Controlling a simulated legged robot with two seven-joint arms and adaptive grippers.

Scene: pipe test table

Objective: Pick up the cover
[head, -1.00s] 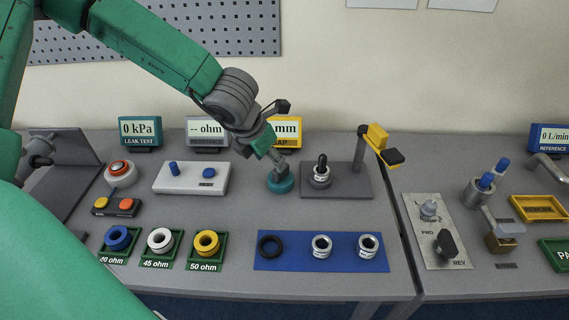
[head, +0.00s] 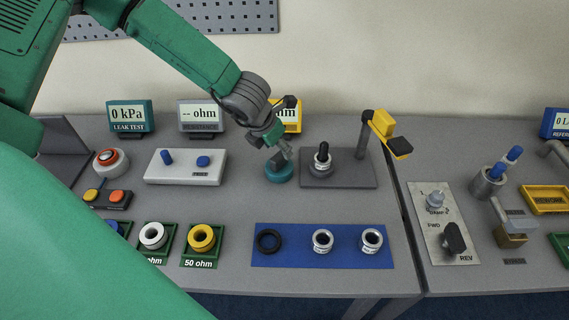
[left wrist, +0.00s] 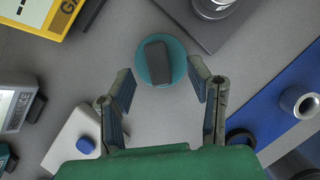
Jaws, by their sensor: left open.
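The cover (head: 279,173) looks like a round teal disc with a dark grey block-shaped grip on top. It sits on the grey table left of the dark base plate. In the left wrist view the cover (left wrist: 147,50) lies just beyond the fingertips, with its grip (left wrist: 158,63) roughly between them. My left gripper (head: 281,155) is above the cover, pointing down. In the left wrist view the left gripper (left wrist: 161,80) is open, with a gap on each side of the grip. Nothing is held. My right gripper is not in view.
Right of the cover, a dark base plate (head: 350,180) carries a fitting (head: 322,160) and a post with a yellow arm (head: 383,126). A white box with blue knobs (head: 187,180) stands to the left. A blue mat (head: 295,250) with rings lies in front. Display units stand behind.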

